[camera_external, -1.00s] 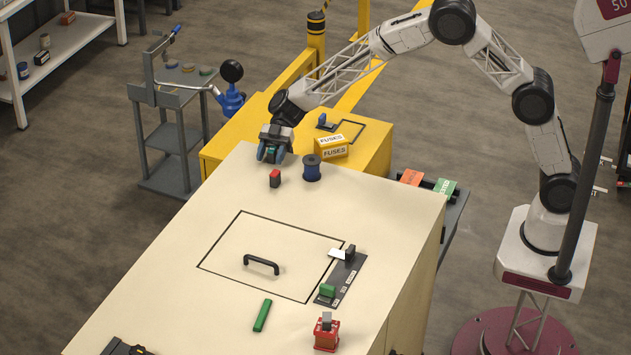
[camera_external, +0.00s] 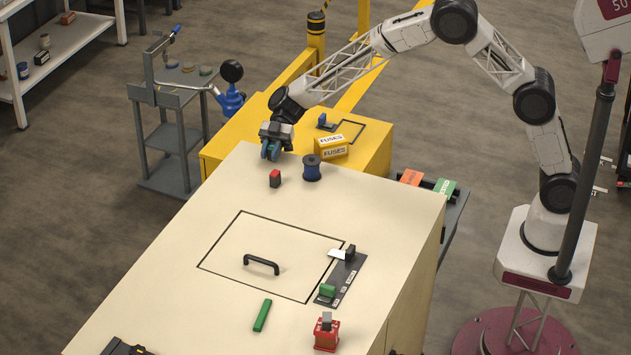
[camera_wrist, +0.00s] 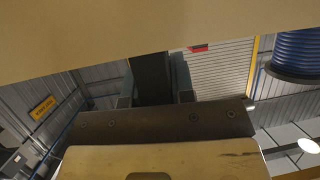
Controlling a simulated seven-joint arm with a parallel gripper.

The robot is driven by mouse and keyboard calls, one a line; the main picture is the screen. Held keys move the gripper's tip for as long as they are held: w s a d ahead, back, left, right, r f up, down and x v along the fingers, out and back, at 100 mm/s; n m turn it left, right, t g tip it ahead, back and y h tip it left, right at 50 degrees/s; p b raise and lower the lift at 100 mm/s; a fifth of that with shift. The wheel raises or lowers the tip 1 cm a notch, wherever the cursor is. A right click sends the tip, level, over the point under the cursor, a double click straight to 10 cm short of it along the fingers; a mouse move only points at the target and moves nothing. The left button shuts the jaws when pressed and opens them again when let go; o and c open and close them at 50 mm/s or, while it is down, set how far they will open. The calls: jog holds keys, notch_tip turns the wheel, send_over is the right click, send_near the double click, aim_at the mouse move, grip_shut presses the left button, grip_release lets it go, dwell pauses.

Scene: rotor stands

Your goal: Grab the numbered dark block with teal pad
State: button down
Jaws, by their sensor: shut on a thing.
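My gripper (camera_external: 271,151) is at the far edge of the cream cabinet top (camera_external: 200,262), pointing down, with its blue-grey fingers close together. It is shut on a dark block (camera_wrist: 151,78), which shows between the two fingers in the wrist view. In the outside view the fingers hide the block almost wholly. I cannot make out its number or its teal pad in the frames of now. I cannot tell whether the block still touches the top.
A red-topped dark block (camera_external: 275,179) and a blue spool (camera_external: 312,169) stand close in front of my gripper. A yellow fuse box (camera_external: 331,147) is to the right. A black handle (camera_external: 261,264), a green bar (camera_external: 262,315) and a red box (camera_external: 326,335) are nearer the camera.

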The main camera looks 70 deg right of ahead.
notch_tip(320, 180, up, 9)
dwell(0.5)
jog(key=shift+s, duration=0.1)
dwell(0.5)
